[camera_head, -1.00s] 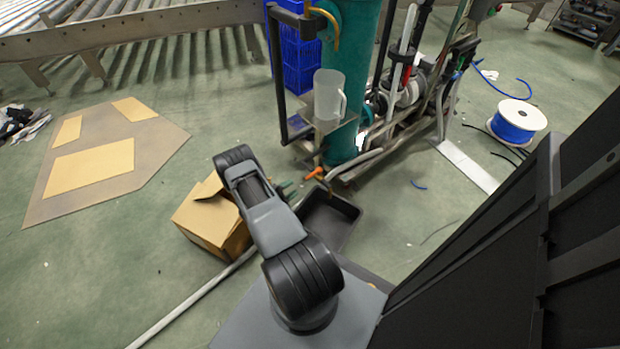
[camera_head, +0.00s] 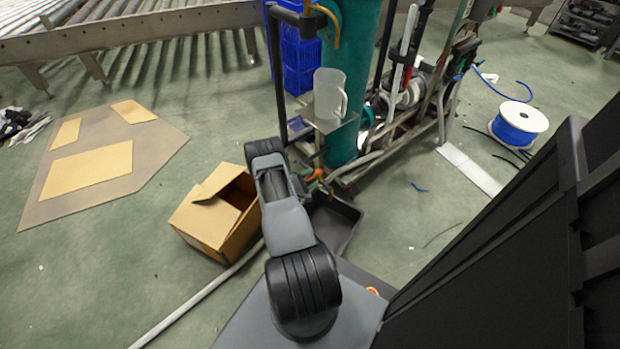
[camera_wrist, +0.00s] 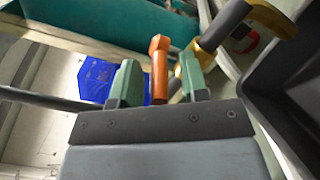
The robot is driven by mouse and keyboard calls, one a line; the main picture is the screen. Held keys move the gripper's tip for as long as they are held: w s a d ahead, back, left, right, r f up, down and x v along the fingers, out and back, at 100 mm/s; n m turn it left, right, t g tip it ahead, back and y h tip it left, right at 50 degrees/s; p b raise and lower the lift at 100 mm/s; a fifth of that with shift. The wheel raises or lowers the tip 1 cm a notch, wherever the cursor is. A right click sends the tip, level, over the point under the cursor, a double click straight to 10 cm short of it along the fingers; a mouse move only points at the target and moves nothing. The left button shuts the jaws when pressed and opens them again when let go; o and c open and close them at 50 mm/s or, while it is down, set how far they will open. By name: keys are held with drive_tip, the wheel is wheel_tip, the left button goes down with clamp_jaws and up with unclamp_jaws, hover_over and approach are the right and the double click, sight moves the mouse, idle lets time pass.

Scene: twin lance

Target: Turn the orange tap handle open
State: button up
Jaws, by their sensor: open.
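The orange tap handle (camera_wrist: 159,68) shows in the wrist view between the two green fingers of my gripper (camera_wrist: 158,82). The fingers stand apart, with a gap on the left side of the handle and a smaller one on the right; I cannot tell whether either touches it. In the head view the orange handle (camera_head: 314,175) is a small spot low on the teal column (camera_head: 352,80), just right of my arm. My gripper is mostly hidden behind my arm there.
A black tray (camera_head: 338,222) lies on the floor below the handle. An open cardboard box (camera_head: 212,215) stands left of my arm. A clear jug (camera_head: 328,95) sits on a bracket above. Pipes and hoses crowd the right; a blue crate (camera_head: 300,60) is behind.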

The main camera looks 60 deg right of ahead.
drive_tip(key=shift+c, duration=0.4)
clamp_jaws()
drive_tip(key=shift+s, duration=0.1)
